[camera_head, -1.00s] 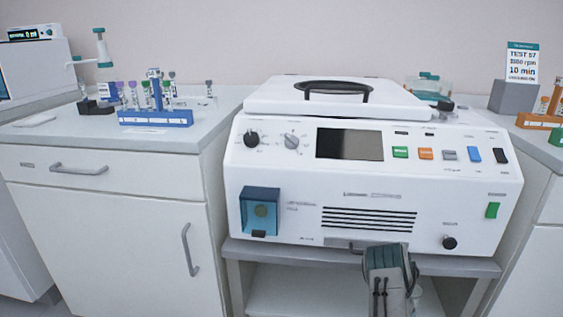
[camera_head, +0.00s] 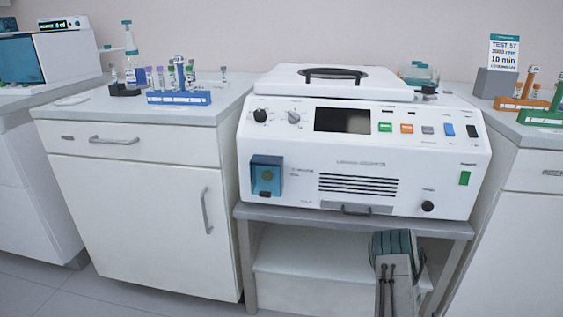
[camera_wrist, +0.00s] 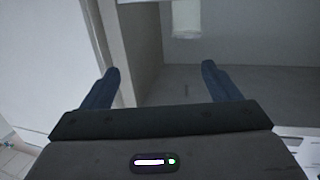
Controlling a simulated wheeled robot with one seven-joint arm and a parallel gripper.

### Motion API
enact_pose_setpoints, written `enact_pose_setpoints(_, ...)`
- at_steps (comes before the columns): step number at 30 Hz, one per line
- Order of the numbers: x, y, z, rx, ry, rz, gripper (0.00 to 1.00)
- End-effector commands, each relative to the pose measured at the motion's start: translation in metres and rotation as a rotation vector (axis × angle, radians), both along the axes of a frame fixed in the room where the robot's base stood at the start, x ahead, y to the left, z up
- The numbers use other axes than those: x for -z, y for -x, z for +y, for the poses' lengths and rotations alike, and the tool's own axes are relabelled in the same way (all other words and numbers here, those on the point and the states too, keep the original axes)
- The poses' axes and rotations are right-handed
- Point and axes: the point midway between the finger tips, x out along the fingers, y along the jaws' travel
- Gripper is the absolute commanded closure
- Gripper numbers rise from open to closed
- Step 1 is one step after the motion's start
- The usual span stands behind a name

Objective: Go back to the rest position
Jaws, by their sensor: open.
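My gripper (camera_wrist: 160,78) shows in the wrist view with its two dark fingers spread apart and nothing between them. Beyond the fingers is a plain grey surface with a pale block-like shape at the top. In the head view part of my arm shows at the bottom, in front of the stand under the centrifuge; the fingers are not visible there. The white centrifuge (camera_head: 290,188) stands on a grey stand (camera_head: 448,228) with its lid (camera_head: 415,83) down.
A blue tube rack (camera_head: 180,98) with several tubes is on the left counter (camera_head: 75,112). An orange rack (camera_head: 508,104) and a green rack (camera_head: 540,118) are on the right counter. Floor (camera_head: 120,290) shows at lower left.

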Motion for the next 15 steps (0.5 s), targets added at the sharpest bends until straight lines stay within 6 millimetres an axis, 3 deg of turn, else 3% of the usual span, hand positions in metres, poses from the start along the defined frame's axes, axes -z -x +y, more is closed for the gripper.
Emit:
enact_pose_setpoints(11,-0.064,-0.033,0.004,0.045,-0.065,0.074,0.17)
enact_pose_setpoints(15,-0.105,-0.049,0.011,0.062,-0.108,0.126,0.17)
